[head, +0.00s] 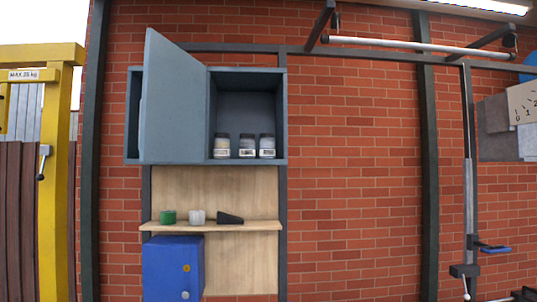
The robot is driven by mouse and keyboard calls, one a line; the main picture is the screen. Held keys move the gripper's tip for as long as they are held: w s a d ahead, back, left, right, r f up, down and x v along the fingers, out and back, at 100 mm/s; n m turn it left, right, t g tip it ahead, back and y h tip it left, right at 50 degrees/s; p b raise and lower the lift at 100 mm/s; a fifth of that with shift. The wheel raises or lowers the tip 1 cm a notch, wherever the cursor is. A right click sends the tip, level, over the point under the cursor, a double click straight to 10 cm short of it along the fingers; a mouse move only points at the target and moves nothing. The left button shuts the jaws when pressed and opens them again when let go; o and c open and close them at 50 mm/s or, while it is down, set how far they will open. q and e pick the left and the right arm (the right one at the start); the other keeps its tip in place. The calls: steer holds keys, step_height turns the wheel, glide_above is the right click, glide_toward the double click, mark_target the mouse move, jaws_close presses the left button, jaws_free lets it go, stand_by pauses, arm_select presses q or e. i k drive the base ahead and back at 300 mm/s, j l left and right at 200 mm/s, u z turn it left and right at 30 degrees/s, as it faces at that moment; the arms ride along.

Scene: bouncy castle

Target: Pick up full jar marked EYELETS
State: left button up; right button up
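Three jars with dark lids stand side by side on the floor of an open grey-blue wall cabinet (247,75). They are the left jar (221,147), the middle jar (247,147) and the right jar (267,147). Each has a pale label, but the writing is too small to read, so I cannot tell which one is marked EYELETS. The left and middle jars look pale below the lid; the right one looks greyer. How full each is cannot be told clearly. Neither of my grippers is in the head view.
The cabinet door (174,100) stands open and covers the cabinet's left part. Below, a wooden shelf (255,226) holds a green roll (168,217), a white roll (197,217) and a black wedge (230,218). A blue box (172,268) sits underneath. A yellow frame (55,170) stands left.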

mark_target(222, 143)
steer(key=i+l+u, duration=0.1)
steer(key=l, duration=0.2)
steer(key=i+l+u, duration=0.1)
steer(key=i+l, duration=0.3)
steer(key=l, duration=0.25)
steer(key=i+l+u, duration=0.15)
steer(key=l, duration=0.2)
steer(key=i+l+u, duration=0.1)
steer(key=l, duration=0.2)
